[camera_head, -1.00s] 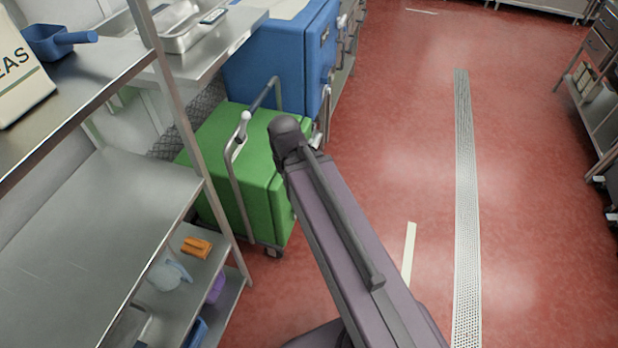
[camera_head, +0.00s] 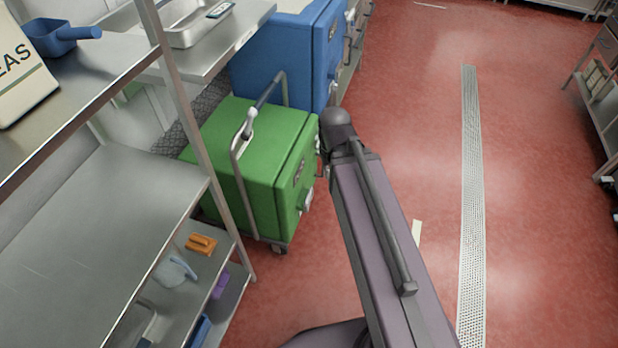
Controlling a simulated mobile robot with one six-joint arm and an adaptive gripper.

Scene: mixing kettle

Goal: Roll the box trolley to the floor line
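The box trolley is a green box (camera_head: 258,165) on small casters, beside the metal shelving at the left. Its grey tube handle (camera_head: 239,168) rises on the near left side, with a pale piece (camera_head: 250,121) near the top bend. A short pale floor line (camera_head: 416,231) shows just right of my arm, which hides part of it. My arm crosses the middle of the picture, its dark joint close to the green box's right side in the picture. My gripper is not visible; I cannot tell whether anything touches the trolley.
A blue box (camera_head: 288,62) stands directly behind the trolley. Metal shelves (camera_head: 95,225) with small items close off the left. A drain grate (camera_head: 471,190) runs along the open red floor (camera_head: 535,200). A rack (camera_head: 600,95) stands far right. Another pale floor mark (camera_head: 430,5) lies far back.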

